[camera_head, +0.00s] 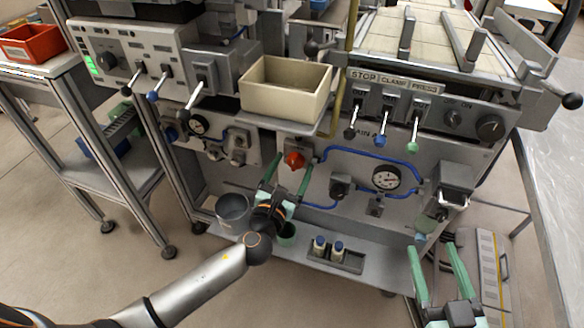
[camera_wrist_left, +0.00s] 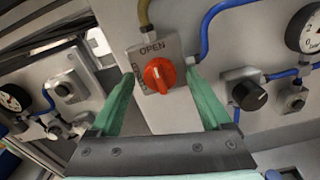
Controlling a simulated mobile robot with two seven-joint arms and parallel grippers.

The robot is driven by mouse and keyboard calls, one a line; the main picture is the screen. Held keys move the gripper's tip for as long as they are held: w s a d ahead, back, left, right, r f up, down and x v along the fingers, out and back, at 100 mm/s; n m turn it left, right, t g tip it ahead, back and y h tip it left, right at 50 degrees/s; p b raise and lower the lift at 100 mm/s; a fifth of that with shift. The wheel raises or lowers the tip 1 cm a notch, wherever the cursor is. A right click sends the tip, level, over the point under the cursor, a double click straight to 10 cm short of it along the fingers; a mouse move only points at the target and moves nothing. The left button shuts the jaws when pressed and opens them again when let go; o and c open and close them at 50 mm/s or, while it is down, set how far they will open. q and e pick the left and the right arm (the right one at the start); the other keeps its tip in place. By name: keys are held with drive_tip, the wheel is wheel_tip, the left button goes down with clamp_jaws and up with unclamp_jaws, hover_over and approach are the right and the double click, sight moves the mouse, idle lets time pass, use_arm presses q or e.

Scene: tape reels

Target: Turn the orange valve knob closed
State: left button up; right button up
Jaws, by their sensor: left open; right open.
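The orange valve knob (camera_head: 294,160) sits on a grey plate on the machine's front panel, under the beige bin. In the left wrist view the knob (camera_wrist_left: 159,75) is near the centre, with its ridge close to upright and "OPEN" printed above it; the lettering at its left is hard to read. My left gripper (camera_head: 290,172) is open, with its green fingers pointing at the knob. In the wrist view its fingers stand either side of the knob, apart from it. My right gripper (camera_head: 436,250) is open and empty at the lower right, away from the panel.
A beige bin (camera_head: 285,88) juts out above the knob. A pressure gauge (camera_head: 386,178), blue pipes and a black knob (camera_wrist_left: 249,95) are to the right.

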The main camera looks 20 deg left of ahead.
use_arm(q)
drive_tip(key=shift+c, duration=0.3)
drive_tip(key=c, duration=0.9)
clamp_jaws()
